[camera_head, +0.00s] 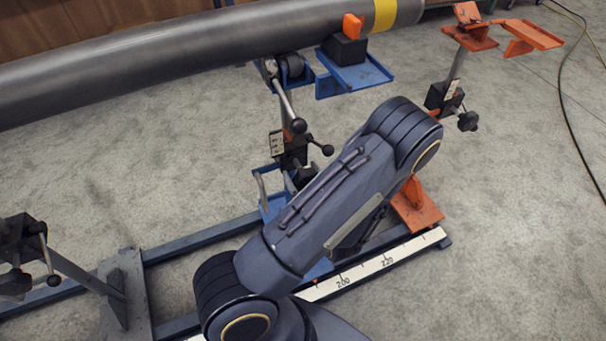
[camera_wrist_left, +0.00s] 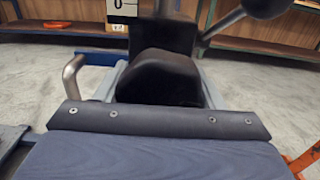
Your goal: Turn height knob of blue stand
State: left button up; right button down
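The blue stand (camera_head: 275,205) stands on the rail near the middle of the head view, with a black block, a scale and ball-ended levers on its post. Its black height knob (camera_head: 306,177) sits low on the post, close to my left arm. In the left wrist view the knob (camera_wrist_left: 160,78) is large and straight ahead. My left gripper (camera_wrist_left: 162,92) has light grey finger edges on both sides of the knob. The padded wrist housing hides most of the fingers, so contact is unclear. My arm hides the gripper in the head view. My right gripper is not in view.
A large grey pipe (camera_head: 150,62) with a yellow band runs above the blue support plate (camera_head: 355,78). An orange stand (camera_head: 452,85) is at the right. A dark stand (camera_head: 22,240) is at the left. A ball-ended lever (camera_wrist_left: 235,18) juts out beside the knob.

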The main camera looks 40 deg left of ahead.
pick_arm(q)
jog(key=shift+c, duration=0.9)
jog(key=n+b, duration=0.2)
jog(key=n, duration=0.1)
jog(key=shift+d+f, duration=0.1)
jog(key=shift+f, duration=0.1)
jog(key=n+b, duration=0.5)
jog(key=n, duration=0.1)
jog(key=shift+w+n, duration=0.1)
jog(key=shift+n, duration=0.3)
jog(key=n+b, duration=0.9)
jog(key=b, duration=0.2)
jog(key=shift+r+n, duration=0.15)
jog(key=shift+n, duration=0.15)
jog(key=shift+r+n+b, duration=0.2)
jog(key=shift+n+b, duration=0.9)
jog(key=shift+n, duration=0.1)
